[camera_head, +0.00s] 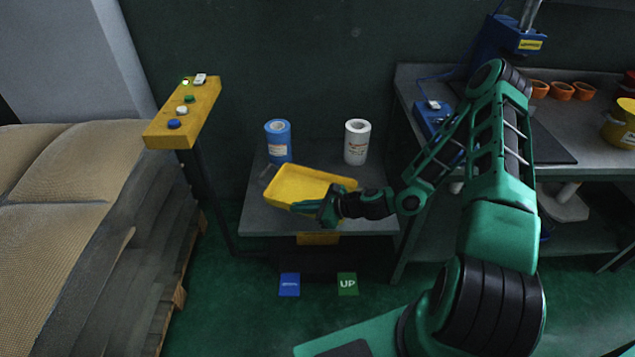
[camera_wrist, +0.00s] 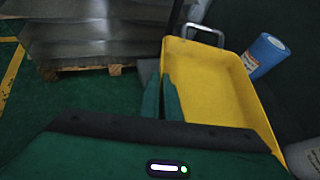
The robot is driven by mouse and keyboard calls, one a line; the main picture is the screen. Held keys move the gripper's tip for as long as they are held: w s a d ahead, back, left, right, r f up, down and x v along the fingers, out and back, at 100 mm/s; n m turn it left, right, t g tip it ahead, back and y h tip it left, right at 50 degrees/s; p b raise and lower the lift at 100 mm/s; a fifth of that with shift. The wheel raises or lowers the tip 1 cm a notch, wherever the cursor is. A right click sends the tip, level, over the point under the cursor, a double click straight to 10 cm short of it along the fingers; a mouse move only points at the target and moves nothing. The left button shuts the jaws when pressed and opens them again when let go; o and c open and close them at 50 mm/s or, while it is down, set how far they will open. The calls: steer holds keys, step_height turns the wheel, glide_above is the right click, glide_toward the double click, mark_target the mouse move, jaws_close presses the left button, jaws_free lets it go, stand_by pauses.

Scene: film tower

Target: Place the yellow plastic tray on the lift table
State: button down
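The yellow plastic tray (camera_head: 300,187) is over the grey top of the lift table (camera_head: 262,222) in the head view, slightly tilted. I cannot tell whether its underside touches the top. My gripper (camera_head: 318,208) is at the tray's near side. In the wrist view the fingers (camera_wrist: 161,98) are close together around the tray's side wall, and the tray (camera_wrist: 205,85) looks empty, with a metal handle at its far end. The fingers hide part of the wall.
A blue roll (camera_head: 278,141) and a white roll (camera_head: 357,142) stand at the back of the lift table. A yellow button post (camera_head: 182,112) is on the left. Blue (camera_head: 289,284) and green UP (camera_head: 347,284) pedals are below. A workbench (camera_head: 415,85) stands right.

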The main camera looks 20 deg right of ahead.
steer(key=w+d+f, duration=0.1)
steer(key=w+f, duration=0.1)
steer(key=w, duration=0.1)
steer(key=w+d+f, duration=0.2)
steer(key=f, duration=0.1)
steer(key=w+d+f, duration=0.2)
steer(key=w+f, duration=0.1)
steer(key=shift+w+d+f, duration=0.15)
steer(key=shift+w+d, duration=0.05)
steer(key=shift+w, duration=0.1)
steer(key=shift+f, duration=1.95)
steer(key=c, duration=2)
jaws_free()
steer(key=v, duration=1.2)
steer(key=shift+s, duration=0.1)
